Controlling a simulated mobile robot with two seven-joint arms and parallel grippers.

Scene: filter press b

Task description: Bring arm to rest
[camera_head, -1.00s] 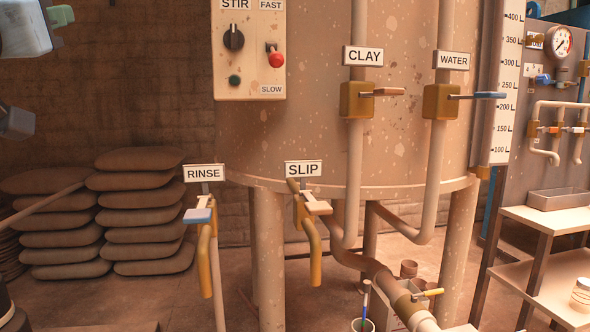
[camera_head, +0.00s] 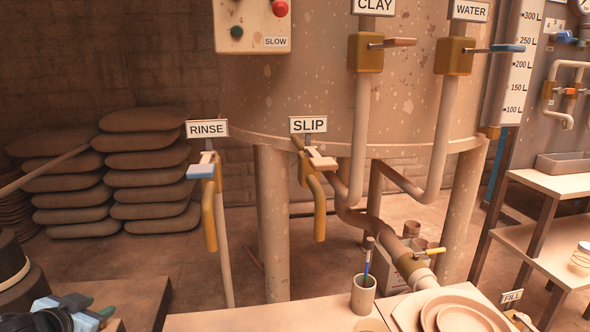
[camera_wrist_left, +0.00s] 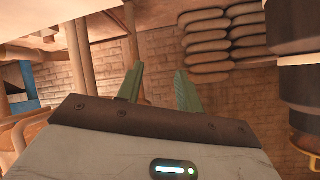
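My left gripper (camera_head: 106,316) is at the bottom left corner of the head view, low beside a dark round machine part, with its green fingertips pointing right. In the left wrist view the two green fingers of my left gripper (camera_wrist_left: 158,82) stand apart with nothing between them, in front of the brick wall. My right arm and gripper are not in view.
A large tank (camera_head: 300,95) fills the middle, with CLAY, WATER, RINSE and SLIP valves. A table with a brush cup (camera_head: 364,296) and plates (camera_head: 465,316) is in front. Stacked sacks (camera_head: 150,160) lie at the left wall; shelves (camera_head: 555,240) stand right.

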